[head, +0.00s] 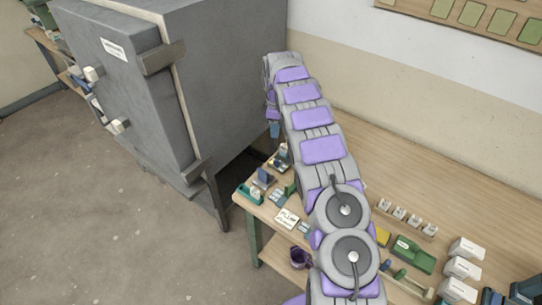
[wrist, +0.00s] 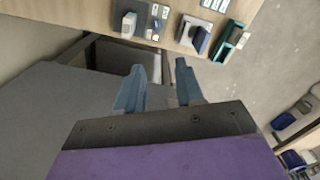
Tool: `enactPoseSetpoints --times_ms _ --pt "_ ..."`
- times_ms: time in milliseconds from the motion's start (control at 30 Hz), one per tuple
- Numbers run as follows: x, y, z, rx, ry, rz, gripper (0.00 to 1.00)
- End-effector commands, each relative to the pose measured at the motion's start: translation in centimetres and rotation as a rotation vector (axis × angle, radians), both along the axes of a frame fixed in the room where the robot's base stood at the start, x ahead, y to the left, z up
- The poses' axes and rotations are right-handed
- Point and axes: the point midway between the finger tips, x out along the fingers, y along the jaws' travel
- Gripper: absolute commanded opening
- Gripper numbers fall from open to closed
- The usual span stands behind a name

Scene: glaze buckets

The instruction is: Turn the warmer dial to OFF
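My gripper (wrist: 160,70) is open and empty in the wrist view, its two blue-grey fingers apart. In the head view my gripper (head: 274,129) hangs beside the grey cabinet, above the table's far left end. No dial marked OFF can be made out for sure. A small dark panel (wrist: 118,12) with a white block (wrist: 129,25) and small pale and yellow pieces lies on the table beyond the fingertips; it may be the warmer. The fingers appear apart from it. In the head view small devices (head: 281,160) stand there, too small to read.
The large grey cabinet (head: 225,70) stands close to the left of my arm. The wooden table (head: 400,165) runs along the wall. A white card (head: 287,218), green tray (head: 412,255) and several white boxes (head: 466,248) lie on it. A purple bucket (head: 299,257) sits below.

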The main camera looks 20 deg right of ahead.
Motion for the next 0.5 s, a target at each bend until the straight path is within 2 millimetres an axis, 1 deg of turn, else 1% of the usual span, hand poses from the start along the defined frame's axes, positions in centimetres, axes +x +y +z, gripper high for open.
enactPoseSetpoints --times_ms 167,267,367,500 --pt "0.1 -1.0 -1.6 0.010 0.001 0.002 0.37" --pt "0.1 -1.4 -3.3 0.014 0.002 0.001 0.37" --pt "0.1 -1.3 -5.2 0.014 0.006 0.002 0.37" --pt "0.2 -0.6 -7.8 0.006 0.001 0.004 0.37"
